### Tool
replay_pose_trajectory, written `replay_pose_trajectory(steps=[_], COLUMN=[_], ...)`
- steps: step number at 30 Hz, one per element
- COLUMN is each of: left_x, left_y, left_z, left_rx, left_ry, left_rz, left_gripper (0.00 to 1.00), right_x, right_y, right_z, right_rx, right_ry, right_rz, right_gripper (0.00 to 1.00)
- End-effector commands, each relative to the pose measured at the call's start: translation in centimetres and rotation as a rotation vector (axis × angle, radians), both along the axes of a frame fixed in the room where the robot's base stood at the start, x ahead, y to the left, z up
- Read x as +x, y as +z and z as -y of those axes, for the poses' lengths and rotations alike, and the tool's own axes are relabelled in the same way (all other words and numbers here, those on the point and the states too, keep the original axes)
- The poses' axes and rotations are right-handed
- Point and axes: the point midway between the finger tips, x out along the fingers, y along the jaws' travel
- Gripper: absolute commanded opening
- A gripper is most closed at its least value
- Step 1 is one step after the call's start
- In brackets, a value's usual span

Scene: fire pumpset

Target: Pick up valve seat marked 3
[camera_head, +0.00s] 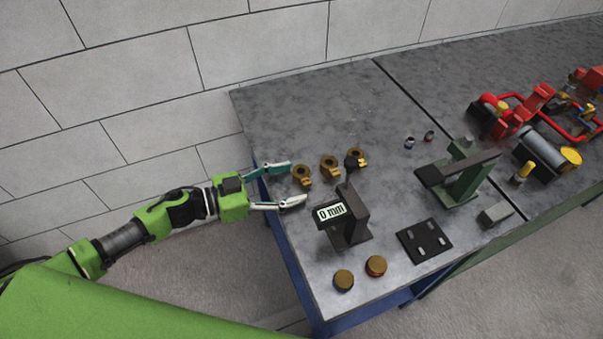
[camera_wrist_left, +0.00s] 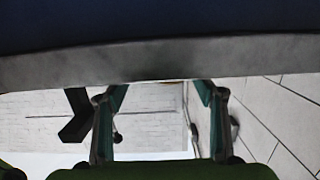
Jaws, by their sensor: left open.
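Three brass ring-shaped parts with small tags stand in a slanting row near the table's left edge in the head view: a left one (camera_head: 302,174), a middle one (camera_head: 330,165) and a right one (camera_head: 357,156). They look like valve seats, but their marks are too small to read, so I cannot tell which is 3. My left gripper (camera_head: 295,183) is open and empty, its fingertips at the left table edge, just left of the nearest ring. My right gripper is out of view.
A gauge reading "0 mm" (camera_head: 331,212) stands right of the gripper. Two round brass-topped pieces (camera_head: 343,280) (camera_head: 376,266) lie in front. A dark plate (camera_head: 424,241), a green press-like stand (camera_head: 462,180) and red pump parts (camera_head: 535,98) are farther right. The grey table's (camera_head: 290,110) back left is clear.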

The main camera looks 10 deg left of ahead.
Motion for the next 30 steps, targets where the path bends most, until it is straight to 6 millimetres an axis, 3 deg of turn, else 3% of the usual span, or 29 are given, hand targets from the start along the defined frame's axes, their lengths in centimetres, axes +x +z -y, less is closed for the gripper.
replay_pose_trajectory(steps=[6, 16, 22, 30], left_x=[2.2, 2.6, 2.6, 2.6], left_y=[0.0, -0.4, -0.4, -0.1], left_z=[2.5, 3.1, 3.1, 3.1], left_rx=[-0.002, 0.000, 0.000, -0.001], left_ry=[0.000, -0.001, -0.001, -0.001], left_rz=[0.002, 0.000, 0.001, 0.003], left_gripper=[0.63, 0.63, 0.13, 0.13], right_x=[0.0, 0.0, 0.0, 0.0], right_y=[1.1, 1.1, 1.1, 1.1], right_z=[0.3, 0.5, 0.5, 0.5], right_rx=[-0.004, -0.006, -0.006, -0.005], right_ry=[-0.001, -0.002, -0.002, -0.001], right_rz=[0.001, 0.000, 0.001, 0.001], right_gripper=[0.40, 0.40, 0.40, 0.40])
